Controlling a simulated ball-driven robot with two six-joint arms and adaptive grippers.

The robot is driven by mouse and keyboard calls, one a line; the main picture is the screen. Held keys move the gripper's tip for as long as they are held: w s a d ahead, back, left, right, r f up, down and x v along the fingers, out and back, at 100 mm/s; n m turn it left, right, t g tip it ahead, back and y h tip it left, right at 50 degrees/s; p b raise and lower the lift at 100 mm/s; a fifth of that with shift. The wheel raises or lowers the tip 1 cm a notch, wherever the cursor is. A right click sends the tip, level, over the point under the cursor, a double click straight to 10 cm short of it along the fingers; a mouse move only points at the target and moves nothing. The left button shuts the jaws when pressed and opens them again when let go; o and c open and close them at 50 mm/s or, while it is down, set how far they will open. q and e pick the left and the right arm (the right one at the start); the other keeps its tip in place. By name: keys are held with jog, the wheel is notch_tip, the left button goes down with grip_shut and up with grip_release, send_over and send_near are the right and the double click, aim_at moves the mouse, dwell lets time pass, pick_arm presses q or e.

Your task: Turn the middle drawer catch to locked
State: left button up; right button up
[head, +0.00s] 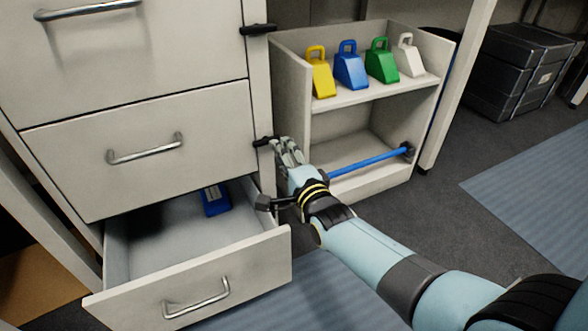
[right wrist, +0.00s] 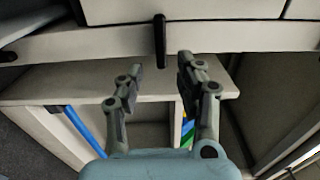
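The middle drawer catch (head: 262,141) is a small black bar on the white post, just right of the closed middle drawer (head: 85,150). In the right wrist view the catch (right wrist: 160,38) lies crosswise to the post, one end reaching the drawer's edge. My right gripper (head: 288,146) is at the catch in the head view. In the right wrist view its two fingers (right wrist: 160,70) are apart, with the catch in line with the gap just beyond the tips. I cannot tell whether they touch it. My left gripper is out of view.
The bottom drawer (head: 240,262) stands open with a blue item (head: 215,200) inside. An upper catch (head: 258,29) lies crosswise. Black cases (head: 515,75) are behind.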

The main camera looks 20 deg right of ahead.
jog(key=s, duration=0.8)
jog(key=shift+d, duration=0.15)
jog(key=shift+w, duration=0.1)
